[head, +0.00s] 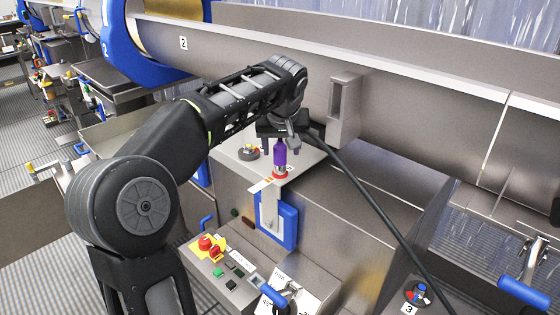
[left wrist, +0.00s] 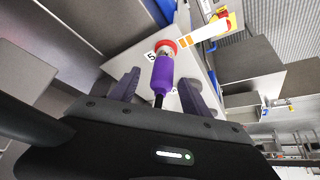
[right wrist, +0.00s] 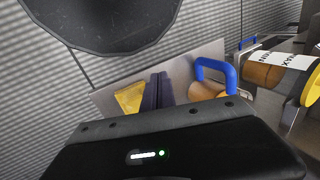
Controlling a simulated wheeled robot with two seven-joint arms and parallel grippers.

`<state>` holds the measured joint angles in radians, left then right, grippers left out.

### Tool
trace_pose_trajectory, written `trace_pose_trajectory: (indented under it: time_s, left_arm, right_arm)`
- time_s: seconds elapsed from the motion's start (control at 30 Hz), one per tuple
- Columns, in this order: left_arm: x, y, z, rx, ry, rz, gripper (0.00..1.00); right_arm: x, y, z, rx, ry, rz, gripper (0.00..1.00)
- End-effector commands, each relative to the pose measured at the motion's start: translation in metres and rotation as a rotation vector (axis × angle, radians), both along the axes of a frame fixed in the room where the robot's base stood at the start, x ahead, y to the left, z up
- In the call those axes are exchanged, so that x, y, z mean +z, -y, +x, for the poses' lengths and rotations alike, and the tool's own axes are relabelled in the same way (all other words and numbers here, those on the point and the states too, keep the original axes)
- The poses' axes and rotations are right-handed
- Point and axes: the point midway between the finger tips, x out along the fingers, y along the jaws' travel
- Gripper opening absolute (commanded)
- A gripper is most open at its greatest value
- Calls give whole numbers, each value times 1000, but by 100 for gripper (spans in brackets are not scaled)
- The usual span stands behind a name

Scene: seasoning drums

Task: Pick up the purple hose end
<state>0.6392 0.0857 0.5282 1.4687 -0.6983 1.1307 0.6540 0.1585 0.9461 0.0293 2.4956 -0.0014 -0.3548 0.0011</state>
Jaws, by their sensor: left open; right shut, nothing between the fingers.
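The purple hose end (head: 280,153) stands upright on a red-ringed fitting (head: 279,174) on a steel ledge in the head view. A black hose (head: 370,200) runs from near its top down to the lower right. My left gripper (head: 281,146) is open, and its fingers are on either side of the purple hose end. In the left wrist view the purple hose end (left wrist: 162,76) lies between the two fingers of my left gripper (left wrist: 158,84), with gaps visible at both sides. My right gripper (right wrist: 158,90) is shut and empty in the right wrist view.
A control panel (head: 225,265) with a red stop button and a blue-framed part (head: 283,225) sit below the ledge. A steel post (head: 344,108) stands right of my left gripper. In the right wrist view, a blue handle (right wrist: 217,72) is beside the fingers.

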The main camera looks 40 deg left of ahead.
Motion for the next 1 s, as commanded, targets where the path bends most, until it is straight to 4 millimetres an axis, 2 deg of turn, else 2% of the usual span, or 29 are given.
trace_pose_trajectory:
  time_s: [0.27, 0.63, 1.0]
  left_arm:
    - [-2, -1, 1, 0, -1, 0, 55]
    - [-41, -19, 17, 2, -2, -2, 55]
    - [-44, -20, 18, 1, 1, 0, 55]
  right_arm:
    - [1, 0, 0, 0, 0, 0, 0]
    - [13, 0, 0, 0, -1, 0, 0]
    - [12, 0, 0, 0, -1, 0, 0]
